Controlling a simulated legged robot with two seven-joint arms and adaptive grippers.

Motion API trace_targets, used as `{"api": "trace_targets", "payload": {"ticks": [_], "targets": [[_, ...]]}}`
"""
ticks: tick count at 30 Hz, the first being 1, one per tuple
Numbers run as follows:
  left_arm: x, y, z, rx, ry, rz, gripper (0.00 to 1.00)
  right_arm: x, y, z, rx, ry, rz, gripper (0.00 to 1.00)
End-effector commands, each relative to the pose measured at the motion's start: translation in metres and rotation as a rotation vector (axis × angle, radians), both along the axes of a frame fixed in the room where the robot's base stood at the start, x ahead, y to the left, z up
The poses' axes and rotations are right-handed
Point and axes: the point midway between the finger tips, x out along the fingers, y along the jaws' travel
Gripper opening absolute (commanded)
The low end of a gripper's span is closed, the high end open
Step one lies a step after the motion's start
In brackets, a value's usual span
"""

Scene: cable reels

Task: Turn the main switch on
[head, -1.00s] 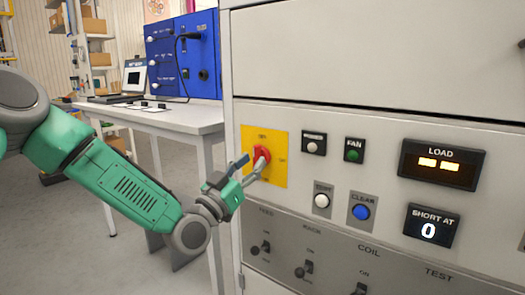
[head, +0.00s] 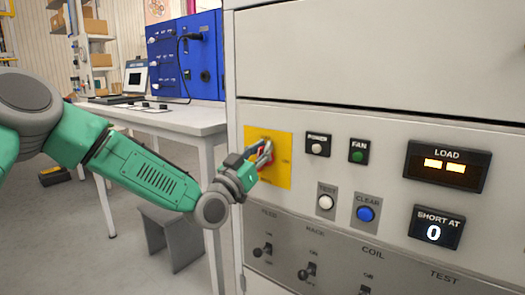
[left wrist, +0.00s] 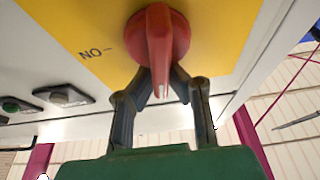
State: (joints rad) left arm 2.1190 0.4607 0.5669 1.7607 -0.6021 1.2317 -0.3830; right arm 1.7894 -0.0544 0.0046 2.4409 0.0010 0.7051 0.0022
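The main switch is a red rotary knob (left wrist: 157,40) on a yellow plate (head: 283,172) at the left of the panel. In the left wrist view its handle ridge runs up and down the picture, and an ON mark, upside down, lies to its left. My left gripper (head: 264,153) is at the knob. In the left wrist view its fingertips (left wrist: 163,82) lie on both sides of the handle's near end and look closed against it. In the head view the fingers hide part of the knob. My right gripper is not in view.
Right of the plate are small buttons, a green FAN button (head: 358,156), a blue CLEAR button (head: 366,213) and a lit LOAD display (head: 446,165). Toggle switches (head: 311,270) line the lower panel. A white table (head: 170,120) with a blue box (head: 185,60) stands behind at left.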

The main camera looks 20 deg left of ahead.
Motion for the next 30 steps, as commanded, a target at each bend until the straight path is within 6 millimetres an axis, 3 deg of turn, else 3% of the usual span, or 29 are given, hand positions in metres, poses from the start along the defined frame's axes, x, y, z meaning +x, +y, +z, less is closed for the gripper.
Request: {"api": "trace_targets", "payload": {"ticks": [1,17,30], "targets": [[0.0,0.004,-0.008,0.003,0.015,0.006,0.0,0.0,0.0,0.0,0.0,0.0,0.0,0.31],[-0.001,0.002,-0.014,0.042,0.015,0.005,0.0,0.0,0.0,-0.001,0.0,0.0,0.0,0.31],[-0.004,-0.006,-0.016,0.336,-0.094,0.003,0.0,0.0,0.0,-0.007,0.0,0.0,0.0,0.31]]}}
